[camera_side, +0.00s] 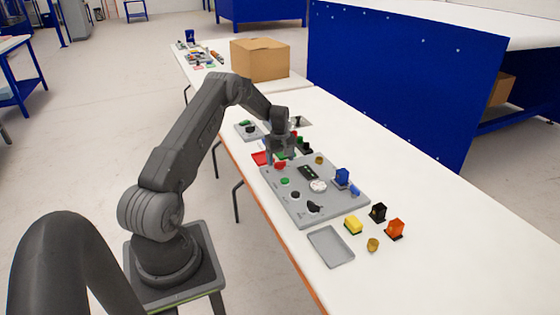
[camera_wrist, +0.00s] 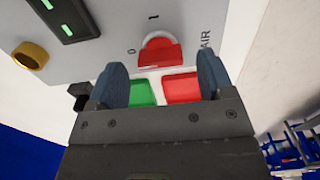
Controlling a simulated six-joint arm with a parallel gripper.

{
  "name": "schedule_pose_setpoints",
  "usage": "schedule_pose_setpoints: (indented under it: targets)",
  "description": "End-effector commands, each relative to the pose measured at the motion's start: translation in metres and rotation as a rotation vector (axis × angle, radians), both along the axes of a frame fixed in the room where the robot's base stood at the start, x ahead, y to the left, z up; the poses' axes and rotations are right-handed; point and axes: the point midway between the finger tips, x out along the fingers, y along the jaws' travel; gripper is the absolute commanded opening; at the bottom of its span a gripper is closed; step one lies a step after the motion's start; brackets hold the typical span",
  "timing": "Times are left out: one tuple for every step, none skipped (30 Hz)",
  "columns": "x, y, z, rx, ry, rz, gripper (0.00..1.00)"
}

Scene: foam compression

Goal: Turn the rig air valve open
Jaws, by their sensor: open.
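The rig air valve is a red knob (camera_wrist: 160,54) on a pale round base, marked AIR, with a 0 at its left and a 1 above it in the wrist view. In the side view the red knob (camera_side: 280,165) sits at the far left corner of the grey rig panel (camera_side: 330,205). My gripper (camera_wrist: 162,72) is open, its two fingers apart on either side of the knob's near edge in the wrist view. I cannot tell whether they touch it. Which mark the knob points to is unclear.
Green (camera_wrist: 143,93) and red (camera_wrist: 181,88) flat pieces lie beside the panel, under my gripper. A brass ring (camera_wrist: 30,56) and a display (camera_wrist: 65,17) are on the panel. A grey tray (camera_side: 331,246) and coloured blocks stand at the near end. A cardboard box (camera_side: 260,60) stands farther back.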

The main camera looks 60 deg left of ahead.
Motion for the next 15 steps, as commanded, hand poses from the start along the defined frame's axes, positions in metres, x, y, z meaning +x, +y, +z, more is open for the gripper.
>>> schedule_pose_setpoints:
  targets:
    - [-0.0002, -0.0002, -0.0052, -0.001, 0.001, 0.0, 0.74]
    - [-0.0001, -0.0001, -0.007, -0.001, 0.0, 0.0, 0.74]
    - [0.0001, 0.0, -0.0089, 0.0, 0.0, 0.0, 0.74]
    - [0.0002, 0.0001, -0.01, 0.001, -0.001, 0.0, 0.74]
    - [0.0002, 0.0002, -0.0108, 0.001, -0.001, 0.0, 0.74]
    - [0.0002, 0.0002, -0.0117, 0.001, -0.001, 0.0, 0.74]
    - [0.0002, 0.0002, -0.012, 0.001, -0.001, 0.0, 0.74]
    - [0.0002, 0.0002, -0.0122, 0.001, -0.001, 0.0, 0.74]
    - [0.0002, 0.0002, -0.0122, 0.001, -0.001, 0.0, 0.74]
    - [0.0002, 0.0002, -0.0121, 0.001, -0.001, 0.0, 0.74]
    - [0.0002, 0.0002, -0.0121, 0.001, -0.001, 0.0, 0.74]
    - [0.0002, 0.0002, -0.0121, 0.001, -0.001, 0.0, 0.74]
    - [0.0002, 0.0002, -0.012, 0.001, -0.001, 0.0, 0.74]
    - [0.0002, 0.0001, -0.012, 0.001, -0.001, 0.0, 0.73]
    - [0.0002, 0.0001, -0.012, 0.001, -0.001, 0.0, 0.69]
